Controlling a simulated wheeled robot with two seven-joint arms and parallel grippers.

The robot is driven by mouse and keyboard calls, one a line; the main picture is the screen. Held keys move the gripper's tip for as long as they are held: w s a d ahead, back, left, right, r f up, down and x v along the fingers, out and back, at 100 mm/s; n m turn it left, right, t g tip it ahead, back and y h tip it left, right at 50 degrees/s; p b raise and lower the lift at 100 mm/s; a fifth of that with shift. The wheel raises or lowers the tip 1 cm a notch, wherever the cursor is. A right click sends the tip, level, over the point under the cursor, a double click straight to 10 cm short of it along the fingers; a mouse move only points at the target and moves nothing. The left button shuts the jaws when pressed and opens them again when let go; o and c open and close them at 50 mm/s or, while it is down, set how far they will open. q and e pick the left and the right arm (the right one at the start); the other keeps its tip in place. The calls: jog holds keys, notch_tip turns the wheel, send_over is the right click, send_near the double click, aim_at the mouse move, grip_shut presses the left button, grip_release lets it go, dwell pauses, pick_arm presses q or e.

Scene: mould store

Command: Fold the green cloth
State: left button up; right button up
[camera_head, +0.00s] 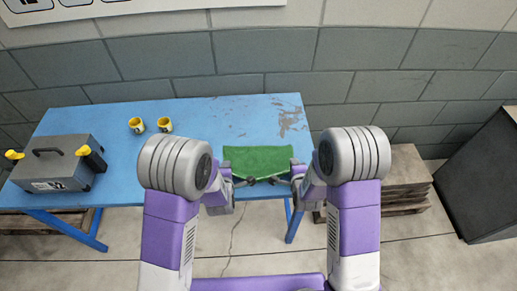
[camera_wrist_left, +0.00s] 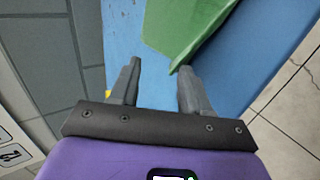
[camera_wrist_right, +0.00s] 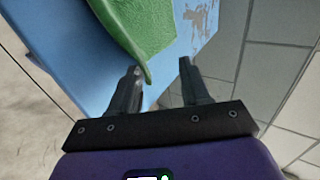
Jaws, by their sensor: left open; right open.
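The green cloth (camera_head: 257,160) lies on the blue table (camera_head: 215,112) near its front edge, as a wide flat piece between my two grippers. My left gripper (camera_head: 236,184) is at the cloth's front left corner; in the left wrist view the cloth (camera_wrist_left: 185,25) has a corner close to one finger of the open left gripper (camera_wrist_left: 158,75). My right gripper (camera_head: 289,180) is at the cloth's front right side; in the right wrist view the cloth's corner (camera_wrist_right: 138,30) is by one finger of the open right gripper (camera_wrist_right: 160,75). I cannot tell whether the fingers touch the cloth.
A grey toolbox (camera_head: 58,162) with yellow parts stands at the left end. Pallets (camera_head: 405,180) and a dark cabinet (camera_head: 485,185) are on the right. The table behind the cloth is clear.

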pick_arm(q)
jog(key=s+r, duration=0.3)
jog(key=r, duration=0.2)
jog(key=shift+r, duration=0.35)
pick_arm(e)
jog(key=s+r, duration=0.3)
jog(key=r, duration=0.2)
jog(key=shift+r, duration=0.3)
